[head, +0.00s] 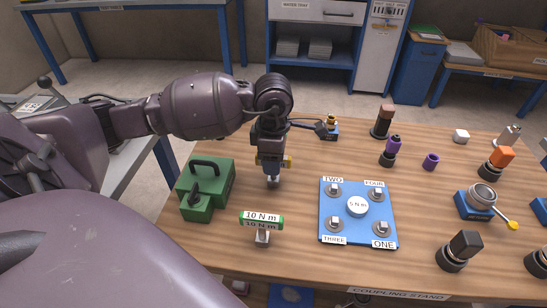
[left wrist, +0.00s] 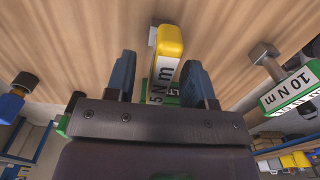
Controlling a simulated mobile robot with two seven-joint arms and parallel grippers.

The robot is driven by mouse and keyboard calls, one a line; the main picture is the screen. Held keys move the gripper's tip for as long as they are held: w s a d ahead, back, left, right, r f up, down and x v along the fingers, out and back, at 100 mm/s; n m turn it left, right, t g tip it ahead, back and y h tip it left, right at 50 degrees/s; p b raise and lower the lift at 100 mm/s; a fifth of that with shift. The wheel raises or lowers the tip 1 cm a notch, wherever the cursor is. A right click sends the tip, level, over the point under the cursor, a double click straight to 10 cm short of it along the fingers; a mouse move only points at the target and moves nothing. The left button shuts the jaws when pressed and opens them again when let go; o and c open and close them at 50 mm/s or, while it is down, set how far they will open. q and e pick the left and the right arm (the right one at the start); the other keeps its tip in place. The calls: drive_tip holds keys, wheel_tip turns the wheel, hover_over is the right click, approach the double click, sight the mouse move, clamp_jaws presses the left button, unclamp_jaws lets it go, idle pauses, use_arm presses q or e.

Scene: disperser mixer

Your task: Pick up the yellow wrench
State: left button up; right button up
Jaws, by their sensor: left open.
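The yellow wrench (left wrist: 172,42) has a yellow body, a white label reading 5 N m, and a grey end. In the left wrist view it lies between the two blue fingers of my left gripper (left wrist: 158,74), which is open with gaps beside the wrench. In the head view my left gripper (head: 270,168) points down over the table and hides most of the wrench. My right gripper is not in view.
A green 10 N m wrench (head: 261,220) stands close in front; it also shows in the left wrist view (left wrist: 290,92). A green box (head: 222,180) is to the left. A blue plate (head: 340,222) with several bolts is to the right. Several small parts stand farther right.

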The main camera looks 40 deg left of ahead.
use_arm(q)
drive_tip(key=shift+f, duration=0.2)
idle(0.4)
clamp_jaws()
